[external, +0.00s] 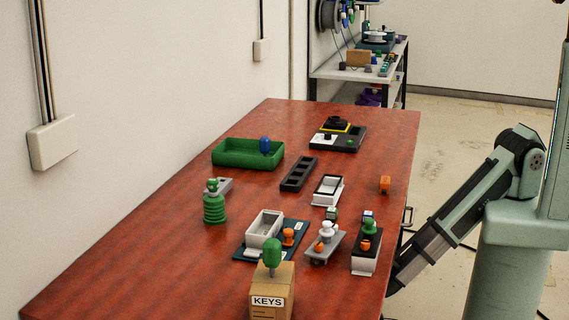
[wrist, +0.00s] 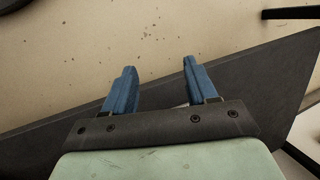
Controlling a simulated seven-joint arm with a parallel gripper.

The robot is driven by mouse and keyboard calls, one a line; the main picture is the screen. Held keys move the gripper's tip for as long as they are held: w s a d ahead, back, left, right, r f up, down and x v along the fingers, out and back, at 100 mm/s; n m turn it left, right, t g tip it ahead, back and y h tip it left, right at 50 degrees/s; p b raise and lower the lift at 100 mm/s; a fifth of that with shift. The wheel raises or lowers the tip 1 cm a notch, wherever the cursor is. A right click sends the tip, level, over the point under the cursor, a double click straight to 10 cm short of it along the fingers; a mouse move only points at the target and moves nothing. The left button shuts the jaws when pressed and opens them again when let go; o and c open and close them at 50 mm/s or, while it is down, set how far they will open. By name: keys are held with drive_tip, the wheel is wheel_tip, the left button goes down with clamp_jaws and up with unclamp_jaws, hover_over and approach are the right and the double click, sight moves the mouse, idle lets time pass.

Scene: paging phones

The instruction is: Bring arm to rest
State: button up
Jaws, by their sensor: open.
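My gripper (wrist: 159,66) shows in the wrist view with its two blue fingers apart and nothing between them. The fingers point over a beige speckled floor (wrist: 225,40), and a dark grey flat surface (wrist: 275,85) runs beneath them. In the external view my arm hangs folded down at the right, beside the right edge of the red-brown table (external: 130,260). Its lower end passes behind that edge, so the gripper is hidden there.
The table holds a green tray (external: 232,160), a black device with a yellow part (external: 350,138), a green ribbed piece (external: 214,208), a KEYS box (external: 284,287) and several small stands. The front left is clear.

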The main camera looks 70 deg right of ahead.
drive_tip(key=s+d+r+g+h, duration=0.1)
drive_tip(key=s+d, duration=0.4)
drive_tip(key=d, duration=0.5)
drive_tip(key=s+d+r+g+h, duration=0.1)
drive_tip(key=s+d+r+g, duration=0.1)
drive_tip(key=s+d, duration=0.4)
drive_tip(key=s+d+r+g+h, duration=0.1)
drive_tip(key=s+d+r, duration=0.2)
drive_tip(key=d, duration=1.1)
drive_tip(key=s, duration=0.2)
drive_tip(key=shift+s+g, duration=0.3)
drive_tip(key=shift+s, duration=0.1)
drive_tip(key=shift+r, duration=0.1)
